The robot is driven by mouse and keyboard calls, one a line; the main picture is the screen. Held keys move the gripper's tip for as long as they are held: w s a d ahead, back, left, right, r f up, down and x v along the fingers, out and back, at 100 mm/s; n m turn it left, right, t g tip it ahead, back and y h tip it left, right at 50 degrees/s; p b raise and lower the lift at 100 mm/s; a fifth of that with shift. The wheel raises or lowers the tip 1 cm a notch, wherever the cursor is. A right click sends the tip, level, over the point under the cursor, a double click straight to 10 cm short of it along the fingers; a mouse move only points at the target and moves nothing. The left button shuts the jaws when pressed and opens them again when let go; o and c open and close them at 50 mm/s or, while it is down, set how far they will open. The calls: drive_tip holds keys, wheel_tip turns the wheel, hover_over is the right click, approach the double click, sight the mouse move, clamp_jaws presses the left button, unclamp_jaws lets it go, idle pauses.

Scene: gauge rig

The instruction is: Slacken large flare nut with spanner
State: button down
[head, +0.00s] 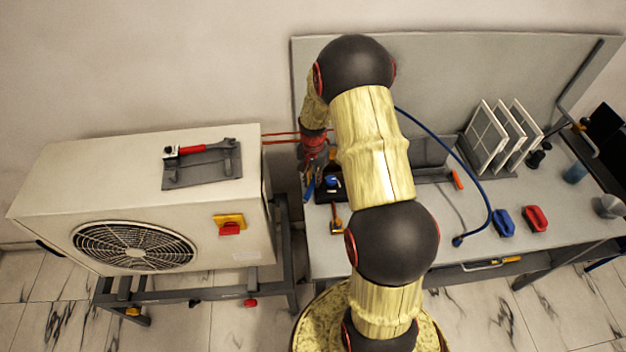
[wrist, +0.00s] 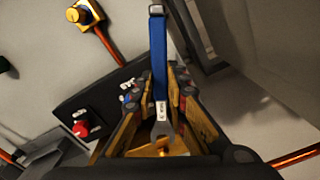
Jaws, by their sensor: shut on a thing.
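My gripper (wrist: 160,90) has yellow-brown fingers and is shut on a spanner (wrist: 160,62) with a blue handle and a bare metal open end. In the wrist view the handle points up and away from me, and the open jaw lies low between the fingers. A brass-coloured piece (wrist: 150,149) shows just below the jaw; I cannot tell whether it is the large flare nut or whether the jaw touches it.
The white outdoor unit (head: 100,190) stands left, with a red-handled wrench (head: 205,147) on a grey tray (head: 212,178) on top. The grey bench (head: 460,265) holds white panels (head: 487,138), a blue hose (head: 478,185) and blue and red items. Copper pipe (wrist: 298,157) crosses the wrist view.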

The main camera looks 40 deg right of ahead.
drive_tip(key=shift+d, duration=0.15)
drive_tip(key=shift+w+d, duration=0.6)
drive_tip(key=shift+d, duration=0.25)
drive_tip(key=shift+w+d+b, duration=0.3)
drive_tip(key=shift+w+d, duration=0.25)
drive_tip(key=shift+d, duration=0.3)
idle(1.5)
drive_tip(key=c, duration=2.4)
unclamp_jaws()
clamp_jaws()
drive_tip(key=shift+s+d, duration=0.1)
